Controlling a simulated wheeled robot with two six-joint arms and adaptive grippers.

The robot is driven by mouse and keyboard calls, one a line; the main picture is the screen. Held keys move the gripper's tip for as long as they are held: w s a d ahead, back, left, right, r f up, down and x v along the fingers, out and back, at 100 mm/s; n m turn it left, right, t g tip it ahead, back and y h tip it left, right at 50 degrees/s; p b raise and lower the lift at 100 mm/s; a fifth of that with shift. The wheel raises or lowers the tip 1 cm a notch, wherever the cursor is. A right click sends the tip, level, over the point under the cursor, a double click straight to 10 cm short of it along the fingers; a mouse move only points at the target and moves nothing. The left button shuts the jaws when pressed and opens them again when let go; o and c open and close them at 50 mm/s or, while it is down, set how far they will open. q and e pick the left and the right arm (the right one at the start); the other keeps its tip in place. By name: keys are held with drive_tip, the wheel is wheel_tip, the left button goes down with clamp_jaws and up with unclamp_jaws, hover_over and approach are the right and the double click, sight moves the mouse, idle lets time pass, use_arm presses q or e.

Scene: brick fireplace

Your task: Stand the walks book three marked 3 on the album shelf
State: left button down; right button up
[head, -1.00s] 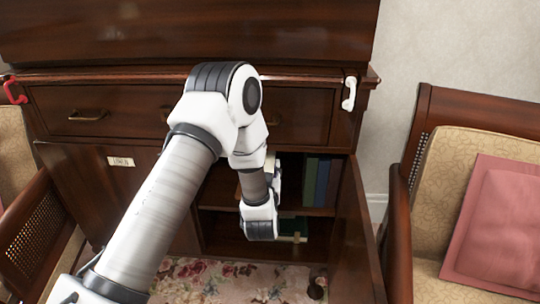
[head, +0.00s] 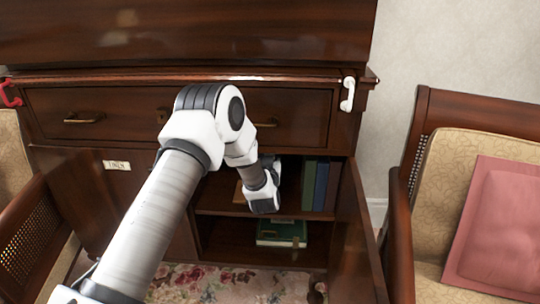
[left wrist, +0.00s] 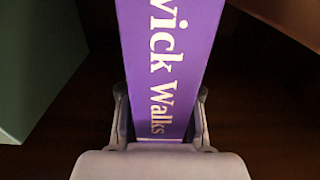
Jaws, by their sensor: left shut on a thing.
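In the left wrist view, a purple book (left wrist: 172,45) with pale lettering ending in "Walks" is held between the fingers of my left gripper (left wrist: 161,100). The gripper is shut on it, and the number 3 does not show. In the head view my left wrist is at the open cabinet, in front of the upper compartment. My arm hides the fingers and the purple book there. The upper shelf (head: 312,213) has a green book (head: 308,184) and a blue book (head: 321,185) standing upright at its right side. My right gripper is not in view.
A green book (head: 282,234) lies flat in the lower compartment. The open cabinet door (head: 355,240) stands out on the right. A chair with a pink cushion (head: 505,225) is further right. A green surface (left wrist: 38,65) shows left of the purple book in the wrist view.

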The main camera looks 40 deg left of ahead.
use_arm(q)
drive_tip(key=c, duration=0.8)
unclamp_jaws()
drive_tip(key=shift+f, duration=0.1)
